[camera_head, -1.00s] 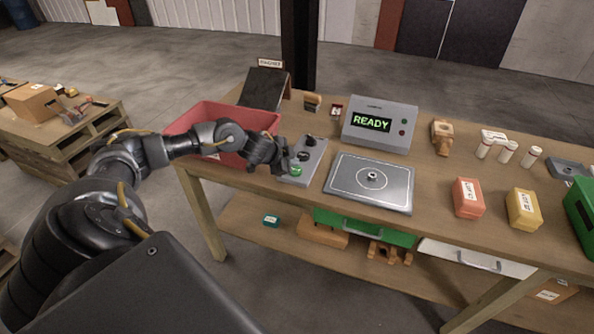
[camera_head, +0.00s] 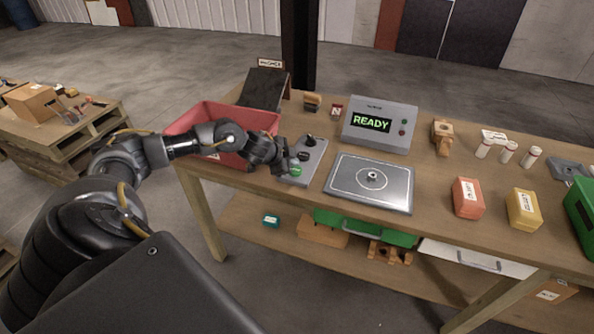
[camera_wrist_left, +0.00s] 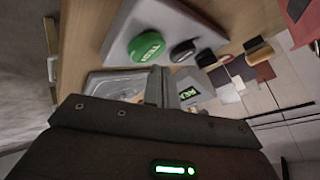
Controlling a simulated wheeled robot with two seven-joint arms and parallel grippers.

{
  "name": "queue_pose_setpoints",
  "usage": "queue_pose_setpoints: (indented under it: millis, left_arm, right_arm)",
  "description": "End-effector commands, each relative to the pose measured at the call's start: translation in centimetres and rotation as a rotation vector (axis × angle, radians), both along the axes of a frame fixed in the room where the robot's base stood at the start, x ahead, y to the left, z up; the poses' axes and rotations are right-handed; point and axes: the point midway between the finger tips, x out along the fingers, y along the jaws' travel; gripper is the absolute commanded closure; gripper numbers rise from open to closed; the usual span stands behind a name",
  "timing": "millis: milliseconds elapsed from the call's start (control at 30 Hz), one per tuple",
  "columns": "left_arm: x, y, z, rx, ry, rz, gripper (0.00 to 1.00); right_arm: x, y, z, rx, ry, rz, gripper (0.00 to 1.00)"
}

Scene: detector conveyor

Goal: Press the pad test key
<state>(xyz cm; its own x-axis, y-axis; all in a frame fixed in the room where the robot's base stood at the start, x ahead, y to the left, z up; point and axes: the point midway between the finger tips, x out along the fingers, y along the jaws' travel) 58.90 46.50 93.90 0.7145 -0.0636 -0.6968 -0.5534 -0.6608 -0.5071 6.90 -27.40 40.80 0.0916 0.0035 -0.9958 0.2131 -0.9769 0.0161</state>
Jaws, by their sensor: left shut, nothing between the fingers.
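The pad test key is a green round button (camera_head: 295,170) on a grey control box (camera_head: 316,158). In the left wrist view the green key (camera_wrist_left: 147,47) carries the word TEST, with a black button (camera_wrist_left: 183,52) beside it. The grey pad (camera_head: 345,193) lies right of the box. My right gripper is not in view.
A red bin (camera_head: 265,121) stands behind my left wrist. A display unit (camera_head: 392,112) reads READY behind the pad. A red box (camera_head: 468,198), a yellow box (camera_head: 523,208) and white bottles (camera_head: 507,152) stand to the right. A black lever (camera_head: 309,140) rises from the control box.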

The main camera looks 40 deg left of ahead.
Motion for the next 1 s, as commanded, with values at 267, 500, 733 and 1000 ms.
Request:
queue_pose_setpoints:
  millis: [267, 500, 733, 1000]
  left_arm:
    - [0.00, 0.00, 0.00, 0.000, 0.000, 0.000, 1.00]
    - [-0.10, -0.01, -0.39, 0.000, 0.001, 0.000, 1.00]
    - [-0.18, 0.01, -0.84, 0.000, 0.000, 0.000, 1.00]
    - [-0.18, -0.01, -0.84, 0.000, 0.000, 0.000, 1.00]
  right_arm:
    - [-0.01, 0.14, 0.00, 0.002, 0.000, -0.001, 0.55]
    - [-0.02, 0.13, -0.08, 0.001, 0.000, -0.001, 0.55]
    - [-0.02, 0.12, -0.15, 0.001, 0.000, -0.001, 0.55]
    - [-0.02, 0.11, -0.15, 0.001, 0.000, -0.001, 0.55]
